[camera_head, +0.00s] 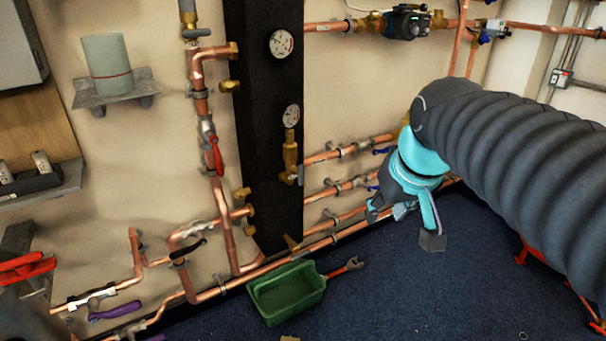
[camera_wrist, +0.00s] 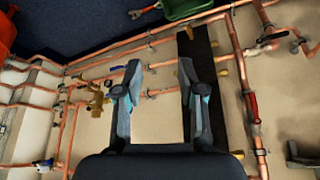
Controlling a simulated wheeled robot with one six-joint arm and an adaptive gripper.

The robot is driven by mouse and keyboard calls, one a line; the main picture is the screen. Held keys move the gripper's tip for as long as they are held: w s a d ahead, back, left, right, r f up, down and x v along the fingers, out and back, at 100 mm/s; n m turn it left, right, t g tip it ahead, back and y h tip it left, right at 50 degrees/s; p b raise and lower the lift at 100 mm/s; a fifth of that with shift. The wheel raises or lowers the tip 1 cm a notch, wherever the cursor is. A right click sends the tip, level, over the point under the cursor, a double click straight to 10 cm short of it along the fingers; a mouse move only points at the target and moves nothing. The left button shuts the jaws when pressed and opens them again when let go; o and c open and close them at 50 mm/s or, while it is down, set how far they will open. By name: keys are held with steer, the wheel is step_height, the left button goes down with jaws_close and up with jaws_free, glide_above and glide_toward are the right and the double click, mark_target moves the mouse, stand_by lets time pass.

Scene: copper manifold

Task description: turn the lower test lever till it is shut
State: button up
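No label marks the lower test lever, so I cannot tell for sure which one it is. Two small blue levers sit on the short horizontal pipes right of the black column: an upper one (camera_head: 382,151) and a lower one (camera_head: 373,188), partly beside my gripper. My gripper (camera_head: 404,226) is open and empty, fingers pointing down, in front of the lower pipes. In the wrist view its fingers are spread wide (camera_wrist: 160,68), with only wall and pipes between them. A blue lever (camera_wrist: 118,68) shows just left of the left finger there. I see no contact with a lever.
A red lever (camera_head: 217,155) is on the vertical pipe; black (camera_head: 187,250) and purple (camera_head: 115,312) levers are at lower left. A black column (camera_head: 262,130) carries gauges. A green tray (camera_head: 288,293) and a wrench (camera_head: 345,268) lie on the blue floor, otherwise clear in front.

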steer(key=w+a+r+n+b, duration=0.1)
steer(key=w+a+r, duration=0.15)
steer(key=w, duration=0.45)
steer(key=w+a+r+n, duration=0.1)
steer(key=w+a+n, duration=0.1)
steer(key=w+a, duration=0.3)
steer(key=n+g+y+b, duration=0.1)
steer(key=n+g, duration=0.1)
glide_toward(301, 165)
steer(key=shift+t+y, duration=0.3)
steer(key=x, duration=0.4)
steer(key=b+x, duration=0.1)
steer(key=x, duration=0.3)
steer(key=b+x, duration=0.1)
steer(key=x, duration=0.3)
steer(key=shift+s+d+f, duration=0.15)
steer(key=shift+f, duration=0.4)
jaws_close()
